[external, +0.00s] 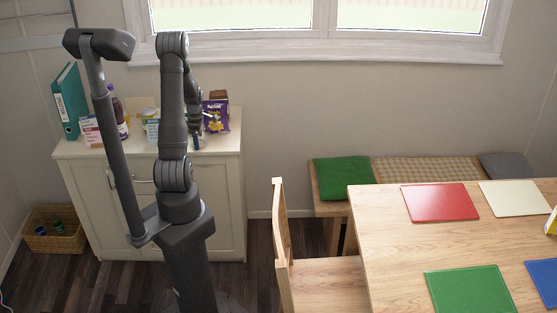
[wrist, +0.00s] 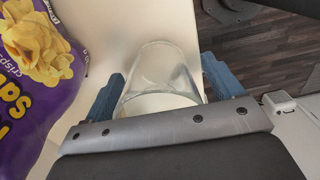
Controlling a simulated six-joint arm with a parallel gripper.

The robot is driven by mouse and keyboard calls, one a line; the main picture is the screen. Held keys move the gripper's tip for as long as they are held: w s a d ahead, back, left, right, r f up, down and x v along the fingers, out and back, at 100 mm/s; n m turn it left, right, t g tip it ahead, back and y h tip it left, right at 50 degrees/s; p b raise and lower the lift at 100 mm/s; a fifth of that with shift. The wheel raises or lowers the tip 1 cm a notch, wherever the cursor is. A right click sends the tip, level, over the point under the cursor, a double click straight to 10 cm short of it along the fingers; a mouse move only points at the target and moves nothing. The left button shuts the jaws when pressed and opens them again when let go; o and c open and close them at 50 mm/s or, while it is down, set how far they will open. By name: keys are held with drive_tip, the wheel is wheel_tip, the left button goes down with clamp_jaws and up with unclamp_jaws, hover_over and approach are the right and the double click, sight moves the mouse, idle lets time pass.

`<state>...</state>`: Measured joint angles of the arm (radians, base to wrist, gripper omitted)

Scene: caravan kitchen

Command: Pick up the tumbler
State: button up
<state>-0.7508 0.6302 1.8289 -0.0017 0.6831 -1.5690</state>
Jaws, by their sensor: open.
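In the wrist view a clear tumbler (wrist: 163,72) stands between the two blue fingers of my gripper (wrist: 160,88). The fingers are apart, one on each side of the tumbler, with its lower part in the picture hidden by the gripper body. I cannot tell whether a finger touches it. In the external view my gripper (external: 196,138) is low over the right part of the white cabinet top. The tumbler is not distinguishable there.
A purple crisp packet (wrist: 38,75) is close at the left in the wrist view; it also shows in the external view (external: 215,117). A teal binder (external: 69,100), a purple bottle (external: 118,112) and small cards share the white cabinet (external: 222,190). Its edge is near the gripper.

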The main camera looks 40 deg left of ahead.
drive_tip(key=c, duration=1.2)
drive_tip(key=shift+c, duration=0.2)
drive_tip(key=shift+r, duration=0.1)
